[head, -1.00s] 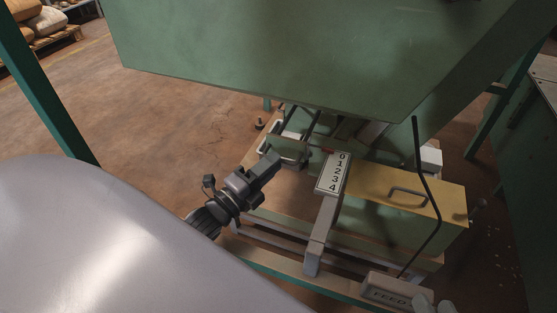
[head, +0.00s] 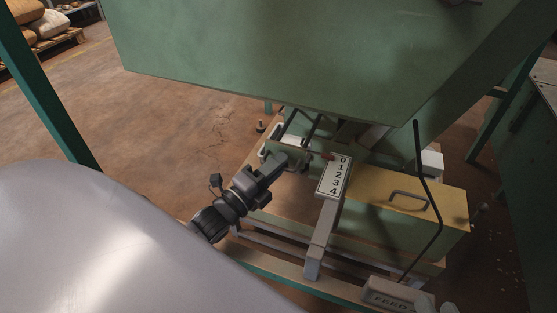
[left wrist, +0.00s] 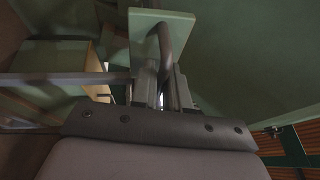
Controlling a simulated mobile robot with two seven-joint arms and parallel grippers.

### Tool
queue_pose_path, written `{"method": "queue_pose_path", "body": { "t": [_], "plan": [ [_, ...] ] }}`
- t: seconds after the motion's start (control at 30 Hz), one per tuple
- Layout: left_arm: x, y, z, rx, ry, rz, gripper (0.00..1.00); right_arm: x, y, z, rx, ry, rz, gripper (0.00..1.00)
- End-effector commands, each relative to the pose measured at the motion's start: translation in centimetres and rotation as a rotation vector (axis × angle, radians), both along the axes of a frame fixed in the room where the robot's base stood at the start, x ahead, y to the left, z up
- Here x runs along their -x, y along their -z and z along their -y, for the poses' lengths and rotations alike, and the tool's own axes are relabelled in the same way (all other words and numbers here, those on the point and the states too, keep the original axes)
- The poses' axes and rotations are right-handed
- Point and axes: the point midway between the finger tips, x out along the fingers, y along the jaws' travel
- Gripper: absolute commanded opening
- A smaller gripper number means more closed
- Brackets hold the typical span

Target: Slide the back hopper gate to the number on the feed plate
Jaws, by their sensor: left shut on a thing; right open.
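The green gate (head: 285,140) sits low under the hopper (head: 260,60). Its bar handle (left wrist: 178,40) rises between the fingers in the left wrist view. My left gripper (head: 278,162) is shut on this handle; the fingers hide much of the grip in the head view. A red pointer (head: 328,156) lies at the left of the white number scale (head: 333,176), about level with 0. The scale runs 0 to 4 towards the front. The feed plate (head: 390,293) is at the bottom right; its word FEED shows, but I see no number. My right gripper is not in view.
A yellow-topped box with a handle (head: 375,190) stands right of the scale. A bent black rod (head: 428,190) hangs in front of it. A green post (head: 45,95) stands at left. Open floor (head: 170,125) lies left of the hopper.

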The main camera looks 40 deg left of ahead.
Motion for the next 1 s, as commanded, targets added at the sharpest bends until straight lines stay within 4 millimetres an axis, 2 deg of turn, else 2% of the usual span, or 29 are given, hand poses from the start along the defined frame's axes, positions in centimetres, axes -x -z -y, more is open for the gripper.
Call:
{"method": "queue_pose_path", "body": {
  "t": [0.3,0.43,0.6,0.87,0.9,1.0],
  "plan": [
    [6.4,-0.3,1.5,0.005,-0.002,-0.010,0.00,1.0,-0.5,2.8,0.164,0.052,-0.013,0.43],
    [8.2,-0.1,2.0,0.003,-0.001,-0.007,0.00,1.2,-0.6,3.5,0.209,0.064,-0.010,0.43],
    [9.2,0.0,2.2,0.001,0.001,-0.004,0.00,1.2,-0.5,3.8,0.230,0.068,-0.007,0.43],
    [9.3,0.1,2.3,0.002,0.003,-0.004,0.00,1.2,-0.5,3.8,0.230,0.068,-0.006,0.43],
    [9.3,0.1,2.3,0.002,0.003,-0.004,0.21,1.2,-0.5,3.8,0.230,0.068,-0.006,0.43],
    [9.2,0.1,2.3,0.002,0.003,-0.004,0.21,1.2,-0.5,3.8,0.229,0.068,-0.007,0.43]
  ]
}}
